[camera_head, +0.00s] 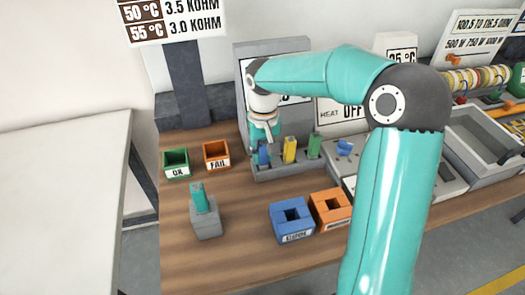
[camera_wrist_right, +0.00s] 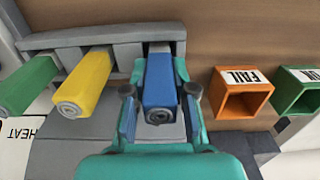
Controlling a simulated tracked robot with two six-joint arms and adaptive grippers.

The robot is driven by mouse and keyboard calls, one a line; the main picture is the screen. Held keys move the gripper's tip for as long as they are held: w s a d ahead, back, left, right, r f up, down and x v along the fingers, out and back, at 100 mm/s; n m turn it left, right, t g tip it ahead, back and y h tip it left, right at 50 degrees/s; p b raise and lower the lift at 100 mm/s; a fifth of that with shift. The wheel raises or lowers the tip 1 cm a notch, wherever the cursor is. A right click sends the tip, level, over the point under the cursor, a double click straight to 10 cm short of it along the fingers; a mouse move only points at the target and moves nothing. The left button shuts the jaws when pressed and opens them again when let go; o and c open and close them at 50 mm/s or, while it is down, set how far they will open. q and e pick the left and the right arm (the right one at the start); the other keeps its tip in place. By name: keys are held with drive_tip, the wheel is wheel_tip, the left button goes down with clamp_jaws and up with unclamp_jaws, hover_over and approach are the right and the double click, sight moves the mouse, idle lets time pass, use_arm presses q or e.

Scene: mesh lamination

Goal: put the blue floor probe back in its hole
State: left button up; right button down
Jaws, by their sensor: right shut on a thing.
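The blue probe (camera_wrist_right: 160,85) is between the fingers of my right gripper (camera_wrist_right: 160,112), which is shut on it. In the head view the blue probe (camera_head: 264,154) is at the left end of the grey rack (camera_head: 290,172), under my right gripper (camera_head: 266,138). Its far end meets the rack in the wrist view, but I cannot tell how deep it sits. A yellow probe (camera_head: 290,149) and a green probe (camera_head: 314,145) stand in the rack to its right. My left gripper is not in view.
A green OK bin (camera_head: 176,168) and an orange FAIL bin (camera_head: 216,160) stand left of the rack. A grey block with a teal piece (camera_head: 207,222), a blue block with a square hole (camera_head: 279,206) and an orange one (camera_head: 321,200) stand in front. Bare wood lies between them.

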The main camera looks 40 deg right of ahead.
drive_tip(key=shift+f, duration=0.1)
drive_tip(key=c, duration=0.9)
unclamp_jaws()
drive_tip(key=shift+o, duration=0.2)
wheel_tip(320, 180, up, 11)
drive_tip(key=shift+r, duration=0.5)
